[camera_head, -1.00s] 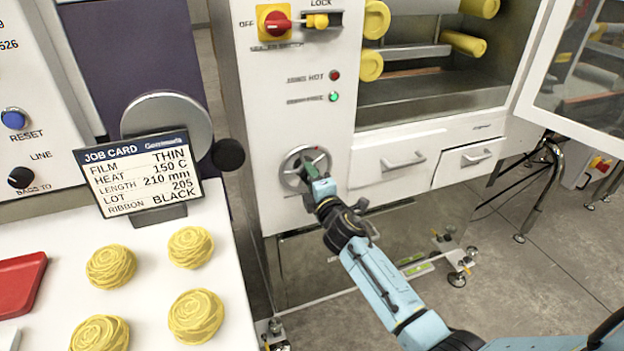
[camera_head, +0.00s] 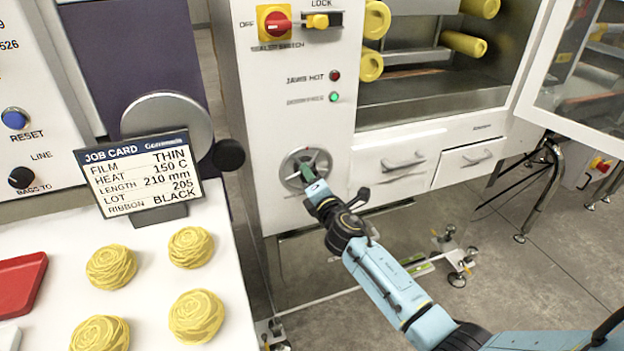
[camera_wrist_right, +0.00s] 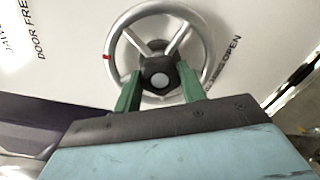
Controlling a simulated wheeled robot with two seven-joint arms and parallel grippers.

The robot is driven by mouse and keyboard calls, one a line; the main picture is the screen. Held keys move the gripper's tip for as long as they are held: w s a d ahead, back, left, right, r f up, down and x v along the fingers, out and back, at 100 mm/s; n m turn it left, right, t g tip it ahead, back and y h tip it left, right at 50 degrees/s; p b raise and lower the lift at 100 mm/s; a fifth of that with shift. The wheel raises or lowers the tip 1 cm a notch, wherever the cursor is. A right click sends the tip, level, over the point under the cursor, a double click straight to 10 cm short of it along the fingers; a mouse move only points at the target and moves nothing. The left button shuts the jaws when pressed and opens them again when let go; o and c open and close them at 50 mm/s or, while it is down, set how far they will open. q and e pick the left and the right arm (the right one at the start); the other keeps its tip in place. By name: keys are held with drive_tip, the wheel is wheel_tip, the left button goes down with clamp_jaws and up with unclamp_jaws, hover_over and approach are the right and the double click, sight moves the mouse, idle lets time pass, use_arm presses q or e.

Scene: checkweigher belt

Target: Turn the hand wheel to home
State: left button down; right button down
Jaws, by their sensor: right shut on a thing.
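The hand wheel (camera_head: 306,169) is a grey ring with spokes on the white front of the machine, below the indicator lights. It also shows in the right wrist view (camera_wrist_right: 208,48), with a dark hub, a pale centre and a red mark on the left of its rim. My right gripper (camera_head: 307,173) is at the wheel. In the wrist view its two green fingers (camera_wrist_right: 159,88) stand either side of the hub, shut on the wheel. The fingertips partly hide the hub's sides. My left gripper is not in view.
The red-lit "JAWS HOT" lamp (camera_head: 335,76) and a green lamp (camera_head: 334,97) sit above the wheel. Drawers (camera_head: 395,163) are right of it. A job card (camera_head: 140,178) and yellow rosettes (camera_head: 192,247) stand on the left white surface. An open door (camera_head: 580,75) is at right.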

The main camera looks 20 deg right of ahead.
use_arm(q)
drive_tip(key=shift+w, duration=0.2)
use_arm(e)
drive_tip(key=c, duration=0.8)
unclamp_jaws()
drive_tip(key=shift+s, duration=0.1)
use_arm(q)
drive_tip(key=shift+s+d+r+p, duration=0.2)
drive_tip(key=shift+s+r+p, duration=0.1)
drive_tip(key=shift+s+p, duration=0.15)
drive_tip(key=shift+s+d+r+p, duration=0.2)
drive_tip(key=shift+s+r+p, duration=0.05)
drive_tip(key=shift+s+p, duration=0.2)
use_arm(e)
drive_tip(key=s, duration=1.3)
drive_tip(key=shift+s+a, duration=0.1)
drive_tip(key=shift+a, duration=0.3)
